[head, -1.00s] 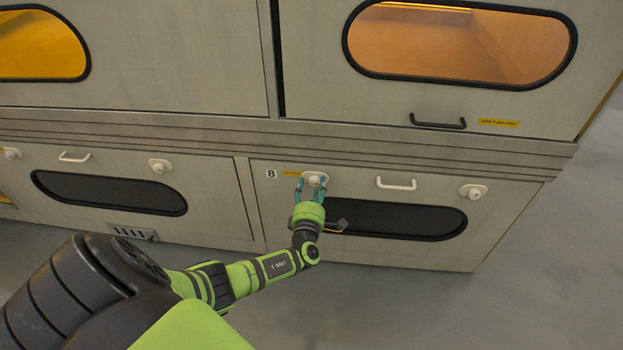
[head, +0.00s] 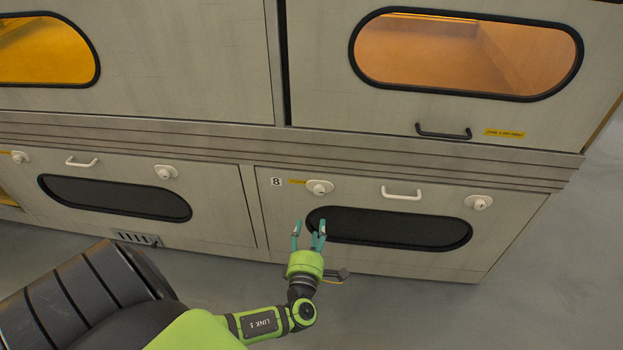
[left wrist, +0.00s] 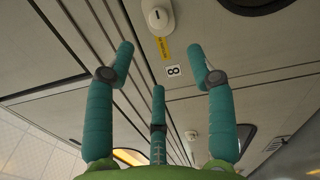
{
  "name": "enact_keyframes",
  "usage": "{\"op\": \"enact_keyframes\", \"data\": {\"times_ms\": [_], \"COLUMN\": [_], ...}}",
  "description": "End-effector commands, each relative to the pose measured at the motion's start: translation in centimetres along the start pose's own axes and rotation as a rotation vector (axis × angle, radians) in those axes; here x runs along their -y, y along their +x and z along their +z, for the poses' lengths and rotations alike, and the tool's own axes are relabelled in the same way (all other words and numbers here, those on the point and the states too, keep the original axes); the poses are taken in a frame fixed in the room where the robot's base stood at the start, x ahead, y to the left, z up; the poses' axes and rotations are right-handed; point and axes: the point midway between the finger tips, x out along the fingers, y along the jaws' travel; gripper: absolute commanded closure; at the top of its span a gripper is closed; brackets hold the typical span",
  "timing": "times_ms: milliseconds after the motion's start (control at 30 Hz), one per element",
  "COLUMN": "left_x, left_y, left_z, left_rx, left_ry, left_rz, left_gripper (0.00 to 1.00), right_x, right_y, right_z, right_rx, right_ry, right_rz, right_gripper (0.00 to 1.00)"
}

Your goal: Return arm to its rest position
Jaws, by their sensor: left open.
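My left gripper (head: 309,238) is open and empty in the head view, with teal fingers on a green palm. It is in front of the lower right door, below the white knob (head: 319,188) beside the "8" label (head: 276,182), and apart from it. In the left wrist view the three open fingers (left wrist: 160,95) point up the picture with nothing between them. The white knob (left wrist: 157,17) and the "8" label (left wrist: 173,71) lie beyond the fingertips. My right gripper is not in view.
The lower right door has a dark oval window (head: 395,229), a white handle (head: 402,194) and a second knob (head: 478,202). Above is a door with a black handle (head: 443,132) and an orange-lit window (head: 465,55). Grey floor (head: 560,290) is clear at the right.

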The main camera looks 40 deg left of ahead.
Motion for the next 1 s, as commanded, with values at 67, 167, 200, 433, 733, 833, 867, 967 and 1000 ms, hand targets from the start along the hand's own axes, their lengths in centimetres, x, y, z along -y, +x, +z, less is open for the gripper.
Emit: {"op": "enact_keyframes", "data": {"times_ms": [67,167,200,433,733,833,867,967,1000], "left_x": [0.0,0.0,0.0,0.2,8.3,12.0,13.0,16.2,17.3], "left_y": [0.0,0.0,0.0,0.0,-4.3,-7.5,-8.6,-12.4,-14.0], "left_z": [0.0,0.0,0.0,-0.1,-5.1,-6.6,-6.8,-7.4,-7.5], "left_rx": [0.000,0.000,0.000,-0.008,-0.374,-0.615,-0.695,-0.981,-1.103], "left_ry": [0.000,0.000,0.000,-0.023,-0.841,-1.253,-1.375,-1.767,-1.915], "left_rz": [0.000,0.000,0.000,-0.010,-0.244,-0.275,-0.272,-0.211,-0.161], "left_gripper": [0.45,0.45,0.45,0.45,0.45,0.45,0.45,0.45,0.45], "right_x": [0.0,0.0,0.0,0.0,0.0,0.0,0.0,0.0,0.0], "right_y": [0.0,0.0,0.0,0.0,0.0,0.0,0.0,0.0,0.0], "right_z": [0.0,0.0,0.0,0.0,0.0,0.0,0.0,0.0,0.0], "right_rx": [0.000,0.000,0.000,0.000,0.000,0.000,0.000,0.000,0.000], "right_ry": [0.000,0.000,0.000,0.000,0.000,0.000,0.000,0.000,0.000], "right_rz": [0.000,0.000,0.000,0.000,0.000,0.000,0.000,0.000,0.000], "right_gripper": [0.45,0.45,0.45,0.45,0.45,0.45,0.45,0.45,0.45]}}
